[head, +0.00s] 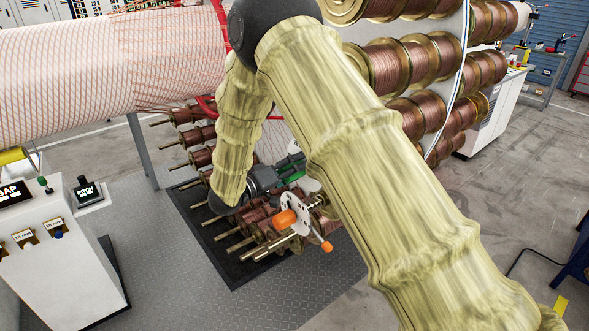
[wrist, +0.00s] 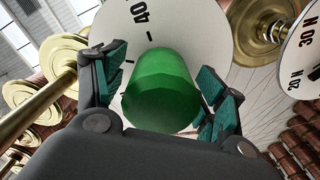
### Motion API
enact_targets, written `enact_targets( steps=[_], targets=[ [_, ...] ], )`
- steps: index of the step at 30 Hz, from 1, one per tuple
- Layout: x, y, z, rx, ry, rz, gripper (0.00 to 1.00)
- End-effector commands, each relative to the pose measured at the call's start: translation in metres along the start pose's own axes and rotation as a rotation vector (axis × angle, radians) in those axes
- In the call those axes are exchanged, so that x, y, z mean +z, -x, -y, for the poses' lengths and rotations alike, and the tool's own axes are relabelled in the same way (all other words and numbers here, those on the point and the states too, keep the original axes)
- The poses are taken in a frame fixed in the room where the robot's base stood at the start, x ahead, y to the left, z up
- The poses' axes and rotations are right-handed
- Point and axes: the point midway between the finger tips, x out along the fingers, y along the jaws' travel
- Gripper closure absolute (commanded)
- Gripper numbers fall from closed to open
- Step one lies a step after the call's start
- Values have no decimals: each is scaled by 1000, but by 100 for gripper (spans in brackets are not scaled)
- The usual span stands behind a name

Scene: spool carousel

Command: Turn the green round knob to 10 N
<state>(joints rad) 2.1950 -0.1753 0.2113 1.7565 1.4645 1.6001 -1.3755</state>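The green round knob (wrist: 160,92) fills the middle of the wrist view, in front of a white dial disc (wrist: 110,25). The figure 40 and some tick marks show on the disc; the 10 N mark and any pointer are not visible. My gripper (wrist: 165,85) has its two teal-padded fingers apart, one on each side of the knob. I cannot tell whether the pads touch it. In the head view my gripper (head: 268,180) is low among the spools, with a little green showing beside it, and my arm hides much of that area.
Another white dial (wrist: 300,60), marked 30 N and 20 N, stands close on the right. Brass rods and spool flanges (wrist: 60,60) are close on the left. Orange knobs (head: 288,218) sit near my gripper. A white console (head: 60,265) stands at left; the grey floor before it is clear.

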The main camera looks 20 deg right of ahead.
Motion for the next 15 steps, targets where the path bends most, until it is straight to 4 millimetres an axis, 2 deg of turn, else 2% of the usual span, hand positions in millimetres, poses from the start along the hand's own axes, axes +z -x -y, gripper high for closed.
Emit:
enact_targets(
  steps=[8,11,15],
  targets=[
    [0,4,0,0,0,0,29],
    [0,12,0,0,0,-1,29],
    [0,35,1,-2,0,-2,29]
  ],
)
